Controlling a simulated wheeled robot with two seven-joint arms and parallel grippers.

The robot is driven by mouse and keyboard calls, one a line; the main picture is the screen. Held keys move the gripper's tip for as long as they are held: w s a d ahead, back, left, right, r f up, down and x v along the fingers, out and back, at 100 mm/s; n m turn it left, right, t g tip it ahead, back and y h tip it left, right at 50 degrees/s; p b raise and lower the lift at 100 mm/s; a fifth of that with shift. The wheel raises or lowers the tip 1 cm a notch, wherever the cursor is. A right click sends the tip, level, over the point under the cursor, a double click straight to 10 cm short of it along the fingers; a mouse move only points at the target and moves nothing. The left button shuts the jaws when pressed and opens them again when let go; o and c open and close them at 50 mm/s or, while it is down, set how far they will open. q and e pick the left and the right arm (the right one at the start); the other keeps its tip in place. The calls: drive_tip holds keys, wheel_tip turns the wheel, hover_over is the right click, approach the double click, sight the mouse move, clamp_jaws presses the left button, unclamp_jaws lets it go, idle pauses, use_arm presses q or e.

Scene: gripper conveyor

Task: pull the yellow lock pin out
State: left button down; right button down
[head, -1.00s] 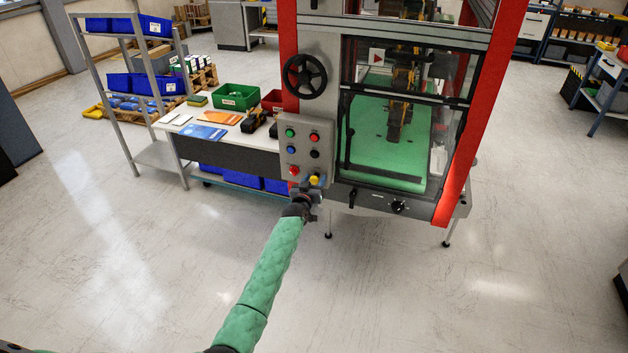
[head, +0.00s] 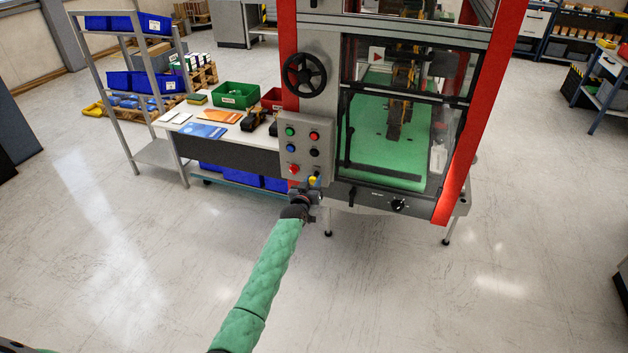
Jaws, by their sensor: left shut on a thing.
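The yellow lock pin (head: 313,181) shows as a small yellow spot just below the button panel of the red and grey machine. My left gripper (head: 312,188) is at the pin, at the end of my green-sleeved arm, and is shut on it. The fingers hide part of the pin. I cannot tell how far the pin sits in its hole. My right gripper is out of view.
The button panel (head: 305,146) is just above my left gripper, with a black handwheel (head: 305,76) higher up. The machine's window (head: 390,140) shows a green conveyor. A white table (head: 215,128) stands at left. The floor in front is clear.

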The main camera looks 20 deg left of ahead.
use_arm(q)
drive_tip(key=shift+f, duration=0.1)
drive_tip(key=c, duration=1.1)
unclamp_jaws()
drive_tip(key=shift+s, duration=0.1)
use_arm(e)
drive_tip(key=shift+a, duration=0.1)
use_arm(q)
drive_tip(key=shift+s, duration=0.15)
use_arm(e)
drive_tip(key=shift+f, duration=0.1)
use_arm(q)
drive_tip(key=shift+s, duration=0.35)
drive_tip(key=shift+s+a+b, duration=0.15)
drive_tip(key=shift+s+b, duration=1.1)
drive_tip(key=shift+s, duration=2.2)
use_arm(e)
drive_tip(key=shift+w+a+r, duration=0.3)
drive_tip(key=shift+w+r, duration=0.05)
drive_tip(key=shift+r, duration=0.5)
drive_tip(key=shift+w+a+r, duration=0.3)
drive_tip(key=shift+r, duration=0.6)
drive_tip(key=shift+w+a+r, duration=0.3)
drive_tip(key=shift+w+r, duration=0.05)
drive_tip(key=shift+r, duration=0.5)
